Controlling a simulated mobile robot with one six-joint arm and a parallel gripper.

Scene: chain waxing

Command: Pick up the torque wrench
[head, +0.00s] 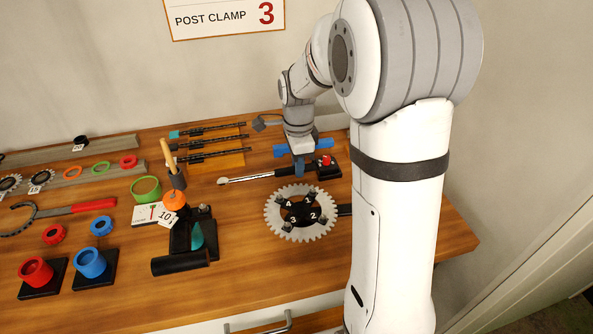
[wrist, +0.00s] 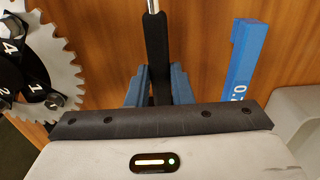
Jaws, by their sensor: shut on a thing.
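The torque wrench (head: 247,179) has a silver shaft and a black handle. In the head view it lies roughly level, pointing left from my gripper (head: 299,168), at the back right of the wooden bench. In the wrist view, the black handle (wrist: 158,50) runs between the two blue fingers of my gripper (wrist: 159,82). The fingers are shut on the handle. The silver shaft leaves the top edge of the wrist view, so its head is hidden there. I cannot tell whether the wrench touches the bench.
A toothed chainring (head: 300,212) with numbered black arms stands just in front of the wrench. A black box with a red button (head: 326,164) is right of my gripper. A blue block (wrist: 247,55) stands beside the handle. Dark rods on an orange rack (head: 215,158) lie behind.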

